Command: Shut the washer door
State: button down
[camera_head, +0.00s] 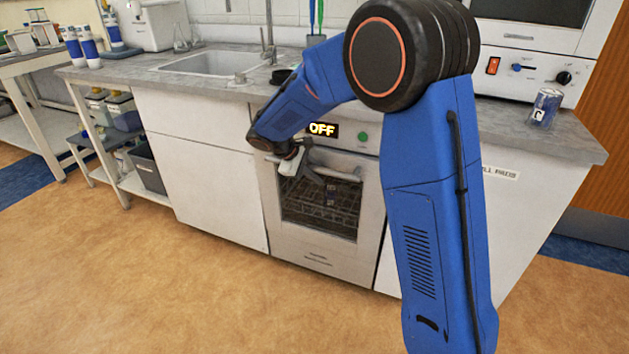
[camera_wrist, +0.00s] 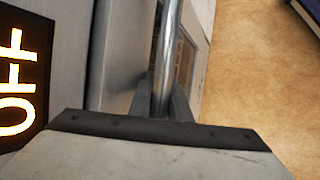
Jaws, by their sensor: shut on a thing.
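The washer (camera_head: 311,262) is a built-in steel unit under the counter, with a dark door window showing a rack inside. Its door (camera_head: 362,225) stands upright in the front; I cannot tell whether a small gap is left at its top. A bar handle (camera_head: 345,175) crosses the door's top, and it also shows as a shiny bar in the wrist view (camera_wrist: 170,45). My gripper (camera_head: 312,176) is at this handle. In the wrist view, my gripper's fingers (camera_wrist: 163,100) are closed around the bar. The display (camera_head: 322,129) above the door reads OFF.
A green button (camera_head: 362,137) is right of the display. White cabinets (camera_head: 215,190) flank the washer under a grey counter (camera_head: 235,92) with a sink (camera_head: 208,63). A blue can (camera_head: 545,107) stands at the counter's right end. The tan floor (camera_head: 150,270) in front is clear.

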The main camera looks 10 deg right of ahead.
jog(key=shift+w+d, duration=0.3)
jog(key=shift+w, duration=0.05)
jog(key=c, duration=1.6)
grip_release()
jog(key=shift+c, duration=0.2)
jog(key=shift+r, duration=0.1)
jog(key=v, duration=1.7)
jog(key=shift+s+a, duration=0.25)
jog(key=shift+a, duration=0.1)
